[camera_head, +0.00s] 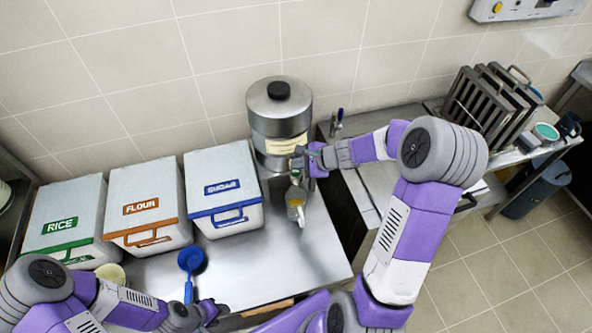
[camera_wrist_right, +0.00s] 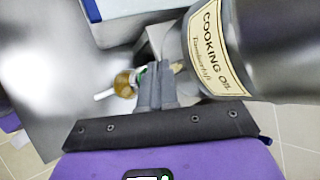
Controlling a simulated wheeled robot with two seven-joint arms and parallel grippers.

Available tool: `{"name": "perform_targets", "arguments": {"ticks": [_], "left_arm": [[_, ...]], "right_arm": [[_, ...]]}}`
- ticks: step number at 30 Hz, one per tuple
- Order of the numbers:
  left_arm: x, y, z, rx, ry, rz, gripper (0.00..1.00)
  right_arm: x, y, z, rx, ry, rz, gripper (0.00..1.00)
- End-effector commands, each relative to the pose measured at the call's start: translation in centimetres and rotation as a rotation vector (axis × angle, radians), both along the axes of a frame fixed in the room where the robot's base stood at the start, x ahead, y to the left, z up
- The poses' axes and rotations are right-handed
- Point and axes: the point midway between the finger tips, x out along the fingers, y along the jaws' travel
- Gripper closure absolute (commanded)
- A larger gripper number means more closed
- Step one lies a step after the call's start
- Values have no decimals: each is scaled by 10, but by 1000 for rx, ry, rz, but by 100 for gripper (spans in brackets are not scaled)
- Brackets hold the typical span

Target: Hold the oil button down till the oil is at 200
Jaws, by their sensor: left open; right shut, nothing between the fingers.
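The steel oil dispenser (camera_head: 277,112) stands at the back of the steel counter. Its cream "COOKING OIL" label (camera_wrist_right: 217,52) is large in the right wrist view. My right gripper (camera_head: 301,164) is shut and empty, its fingertips (camera_wrist_right: 156,65) close to the low front of the dispenser. The oil button is hidden by the gripper, so I cannot tell whether it is pressed. A clear jug (camera_head: 296,203) with amber oil stands below the gripper; it also shows in the right wrist view (camera_wrist_right: 124,88). Its level marks are too small to read. My left gripper (camera_head: 212,313) is open near the counter's front edge.
Rice (camera_head: 64,222), flour (camera_head: 146,208) and sugar (camera_head: 223,187) bins stand in a row left of the dispenser. A blue scoop (camera_head: 191,262) lies before them. The counter right of the scoop is clear.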

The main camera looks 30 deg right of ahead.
Motion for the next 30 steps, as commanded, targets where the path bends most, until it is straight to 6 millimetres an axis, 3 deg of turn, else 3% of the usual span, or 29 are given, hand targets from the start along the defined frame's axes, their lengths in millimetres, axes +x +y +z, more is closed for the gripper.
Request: {"name": "perform_targets", "arguments": {"ticks": [16, 30], "left_arm": [[0, 0, 42, 0, 0, 0, 57], [0, 0, 41, 0, 0, 0, 57]], "right_arm": [[0, 0, 50, -1, 0, -1, 100], [0, 0, 50, 0, 0, 0, 100]]}}
